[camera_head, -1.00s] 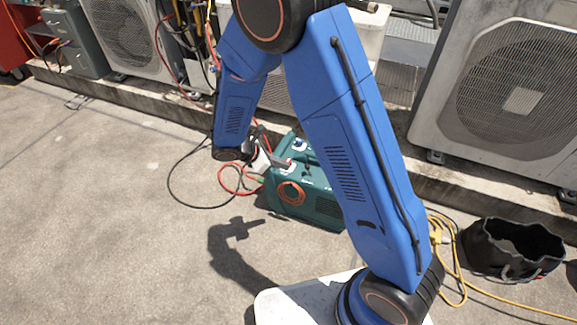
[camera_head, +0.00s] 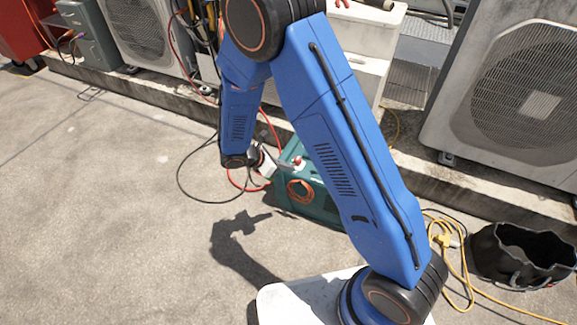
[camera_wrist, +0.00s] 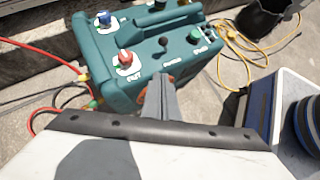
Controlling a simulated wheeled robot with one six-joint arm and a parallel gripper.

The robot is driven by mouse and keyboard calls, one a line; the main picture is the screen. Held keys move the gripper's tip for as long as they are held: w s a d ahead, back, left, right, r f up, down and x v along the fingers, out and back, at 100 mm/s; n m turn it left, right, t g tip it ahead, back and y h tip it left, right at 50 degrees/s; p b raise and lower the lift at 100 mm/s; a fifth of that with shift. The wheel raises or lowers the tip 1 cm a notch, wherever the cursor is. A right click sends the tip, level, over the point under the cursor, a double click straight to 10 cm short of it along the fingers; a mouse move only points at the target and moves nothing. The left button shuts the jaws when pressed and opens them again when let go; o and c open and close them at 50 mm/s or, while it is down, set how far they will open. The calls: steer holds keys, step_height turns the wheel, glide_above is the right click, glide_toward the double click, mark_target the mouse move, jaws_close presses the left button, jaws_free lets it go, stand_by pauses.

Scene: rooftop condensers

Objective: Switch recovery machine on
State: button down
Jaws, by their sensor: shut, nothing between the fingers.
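The teal recovery machine (camera_head: 318,205) stands on the concrete, partly hidden behind my arm in the head view. In the wrist view, the machine (camera_wrist: 120,55) shows its top panel. The panel has a blue knob (camera_wrist: 104,18), a red knob (camera_wrist: 125,58), a small black toggle switch (camera_wrist: 163,42) and a green knob or button (camera_wrist: 195,35). The printed labels are too blurred to read surely. My gripper (camera_wrist: 159,85) is shut and empty, its fingertips close to the machine's near edge, below the toggle. Whether they touch the machine cannot be told.
A black bucket (camera_head: 522,255) and a yellow cord (camera_head: 462,270) lie to the right. Condenser units (camera_head: 525,95) stand along a concrete curb behind.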

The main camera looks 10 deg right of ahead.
steer(key=x, duration=0.6)
steer(key=d+r+x, duration=0.1)
steer(key=x, duration=0.2)
steer(key=shift+w, duration=0.15)
steer(key=shift+w+d+r, duration=0.1)
steer(key=shift+w+d, duration=0.15)
steer(key=shift+d, duration=0.55)
